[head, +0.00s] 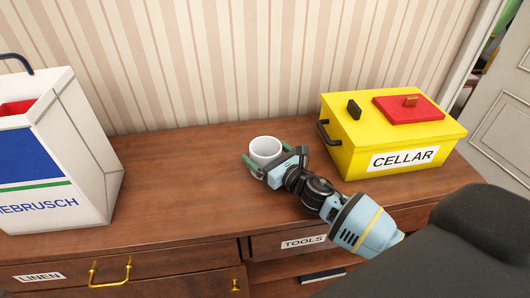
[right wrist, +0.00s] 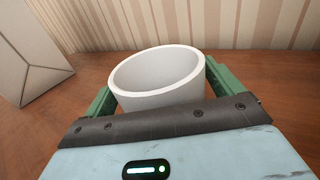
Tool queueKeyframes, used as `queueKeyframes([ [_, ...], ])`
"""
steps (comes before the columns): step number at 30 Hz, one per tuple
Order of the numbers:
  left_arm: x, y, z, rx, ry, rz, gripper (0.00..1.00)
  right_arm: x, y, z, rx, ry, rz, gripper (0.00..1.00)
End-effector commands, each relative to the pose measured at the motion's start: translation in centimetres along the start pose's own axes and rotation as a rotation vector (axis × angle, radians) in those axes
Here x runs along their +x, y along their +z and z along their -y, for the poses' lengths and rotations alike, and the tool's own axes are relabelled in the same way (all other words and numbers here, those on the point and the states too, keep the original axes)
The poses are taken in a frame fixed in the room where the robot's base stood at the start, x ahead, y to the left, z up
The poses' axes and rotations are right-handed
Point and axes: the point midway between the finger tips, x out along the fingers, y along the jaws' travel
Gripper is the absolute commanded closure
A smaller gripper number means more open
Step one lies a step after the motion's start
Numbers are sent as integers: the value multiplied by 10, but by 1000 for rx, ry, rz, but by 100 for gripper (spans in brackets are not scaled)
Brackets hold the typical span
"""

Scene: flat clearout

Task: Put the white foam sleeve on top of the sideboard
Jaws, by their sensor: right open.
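The white foam sleeve (head: 265,150) is a short, round, hollow cylinder. It stands upright on the wooden top of the sideboard (head: 190,160), near its middle. My right gripper (head: 267,164) is open at the sleeve, with one green finger on each side of it. In the right wrist view the sleeve (right wrist: 158,78) sits between the two fingers, and its lower part is hidden by the gripper body. Whether the fingers touch it cannot be told. My left gripper is not in view.
A white bag (head: 60,150) with a blue panel stands at the left; it also shows in the right wrist view (right wrist: 30,55). A yellow box (head: 385,135) labelled CELLAR stands at the right. A striped wall (head: 220,60) rises behind. Clear top lies between bag and sleeve.

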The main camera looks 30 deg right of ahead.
Motion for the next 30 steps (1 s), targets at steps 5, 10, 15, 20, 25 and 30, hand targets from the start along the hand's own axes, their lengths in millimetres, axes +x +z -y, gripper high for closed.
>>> queueKeyframes([
  [5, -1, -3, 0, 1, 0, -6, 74, 0, 3, 0, 0, 0, 2, 8],
  [10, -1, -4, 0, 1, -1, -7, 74, -14, 2, 0, 0, 0, -2, 8],
  [15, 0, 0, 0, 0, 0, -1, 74, -44, 1, 0, 0, 0, -5, 8],
  [20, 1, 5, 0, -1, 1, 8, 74, -73, 0, 0, 0, 1, -6, 8],
  [25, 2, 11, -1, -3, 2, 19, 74, -98, 1, 0, 1, 1, -4, 8],
  [30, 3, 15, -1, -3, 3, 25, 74, -114, 2, 0, 1, 0, -3, 8],
])
